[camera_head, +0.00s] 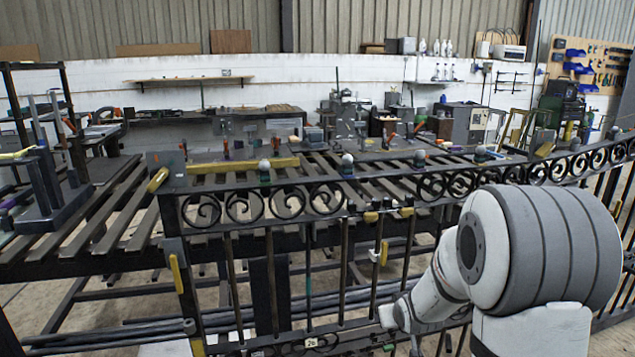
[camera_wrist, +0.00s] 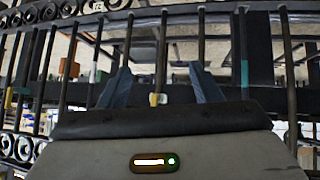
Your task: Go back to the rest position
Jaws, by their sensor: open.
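My gripper (camera_wrist: 160,69) shows in the wrist view with its two blue-grey fingers spread apart. It is open, and nothing is clamped between the fingers. A dark upright gate bar with a yellow mark (camera_wrist: 157,99) shows between the fingers; I cannot tell its distance from them. The scroll gate (camera_head: 291,191) spans the middle of the head view, with dark bars and a row of scrolls under its top rail. My arm stands at its right, bent toward the bars. The fingers cannot be made out in the head view.
A slatted workbench (camera_head: 108,216) lies behind the gate, with a yellow bar (camera_head: 243,165) on it. A dark metal stand (camera_head: 46,190) is at the left. Several round knobs stand along the top rail. The gate's bars are close around my gripper in the wrist view.

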